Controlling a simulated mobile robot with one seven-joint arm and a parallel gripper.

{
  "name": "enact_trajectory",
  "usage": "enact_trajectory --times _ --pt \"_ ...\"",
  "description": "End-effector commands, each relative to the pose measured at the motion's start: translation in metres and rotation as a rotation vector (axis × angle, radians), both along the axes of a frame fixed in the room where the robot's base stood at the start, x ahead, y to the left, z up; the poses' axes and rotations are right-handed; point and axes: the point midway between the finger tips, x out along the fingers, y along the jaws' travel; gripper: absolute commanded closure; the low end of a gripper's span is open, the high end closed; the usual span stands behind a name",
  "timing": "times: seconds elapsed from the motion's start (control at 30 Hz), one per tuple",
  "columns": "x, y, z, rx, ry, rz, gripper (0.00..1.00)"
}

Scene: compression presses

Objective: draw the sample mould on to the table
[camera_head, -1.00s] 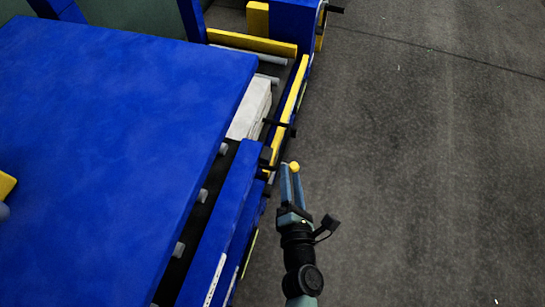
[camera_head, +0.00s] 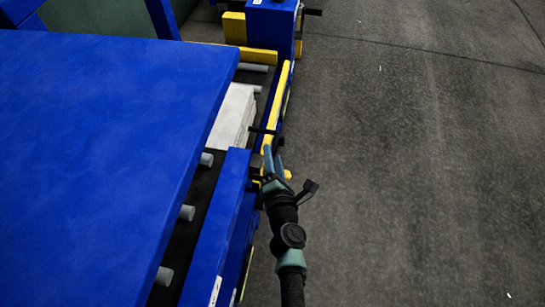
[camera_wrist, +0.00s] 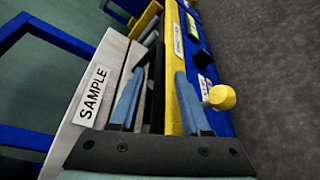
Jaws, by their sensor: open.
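The sample mould (camera_head: 233,113) is a pale block lying on the rollers, partly hidden by the blue table top in the head view. In the wrist view its side (camera_wrist: 115,60) carries a label reading SAMPLE. A dark bar, seemingly its handle (camera_head: 262,130), sticks out to the right across the yellow rail. My gripper (camera_head: 272,157) is open, just in front of that bar and beside the rail. In the wrist view my gripper (camera_wrist: 157,98) has a dark bar between its fingers. I cannot tell whether either finger touches it.
A blue table top (camera_head: 110,130) fills the left. A yellow rail (camera_head: 277,105) and a blue side beam (camera_head: 215,220) flank the grey rollers (camera_head: 187,213). A yellow knob (camera_wrist: 222,97) is close right of my gripper. The grey floor (camera_head: 420,180) at right is clear.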

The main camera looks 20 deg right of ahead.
Motion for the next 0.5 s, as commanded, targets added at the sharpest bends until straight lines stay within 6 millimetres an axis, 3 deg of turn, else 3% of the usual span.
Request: enact_trajectory --times 0.4,0.5 --pt "0.0076 -0.0018 -0.0015 0.000 0.000 0.000 0.53" --pt "0.0075 -0.0019 -0.0014 0.000 0.000 0.000 0.71"
